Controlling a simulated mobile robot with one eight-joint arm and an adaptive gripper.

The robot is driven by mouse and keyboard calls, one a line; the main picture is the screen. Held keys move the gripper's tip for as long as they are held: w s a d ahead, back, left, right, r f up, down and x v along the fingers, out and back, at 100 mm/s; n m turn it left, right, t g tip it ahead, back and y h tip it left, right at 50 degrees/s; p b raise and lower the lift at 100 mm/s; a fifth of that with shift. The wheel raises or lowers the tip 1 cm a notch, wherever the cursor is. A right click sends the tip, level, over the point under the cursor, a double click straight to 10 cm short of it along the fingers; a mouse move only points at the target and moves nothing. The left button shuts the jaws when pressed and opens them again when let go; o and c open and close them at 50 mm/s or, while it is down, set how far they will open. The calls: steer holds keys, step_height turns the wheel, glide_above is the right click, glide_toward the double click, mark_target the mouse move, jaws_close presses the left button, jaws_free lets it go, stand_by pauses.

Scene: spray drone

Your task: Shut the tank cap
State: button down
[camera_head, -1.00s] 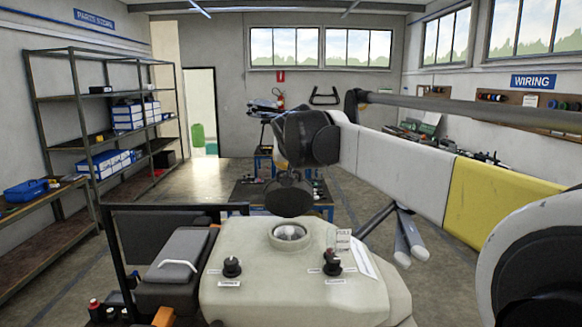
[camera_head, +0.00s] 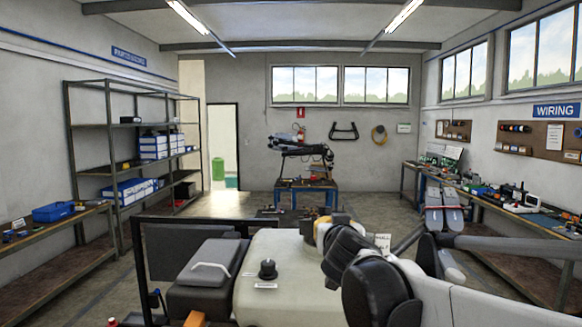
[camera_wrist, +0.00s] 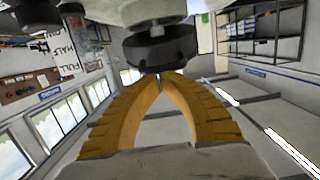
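The pale tank (camera_head: 285,290) stands in front of me, partly hidden behind my arm. My gripper (camera_wrist: 160,77) has yellow ribbed fingers that curve together, their tips almost meeting with nothing seen between them. A dark round piece that looks like the cap (camera_wrist: 160,47) sits right at the fingertips in the wrist view, against a pale tank part above it in the picture. I cannot tell whether the tips touch it.
A black knob (camera_head: 267,270) stands up from the tank top. A dark box with a grey handle (camera_head: 210,270) is at the left of the tank. A blue-framed bench (camera_head: 305,186) is behind. Shelves (camera_head: 120,150) line the left wall, with open floor between.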

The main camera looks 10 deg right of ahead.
steer(key=shift+s+a+f+b, duration=0.1)
steer(key=shift+s+f+b, duration=0.25)
steer(key=shift+f, duration=0.7)
steer(key=shift+s+d+f+b, duration=0.15)
steer(key=shift+f+b, duration=0.25)
steer(key=shift+f, duration=0.65)
steer(key=shift+s+a+f+b, duration=0.15)
steer(key=shift+s+f+b, duration=0.2)
steer(key=shift+f, duration=0.7)
steer(key=shift+w, duration=0.1)
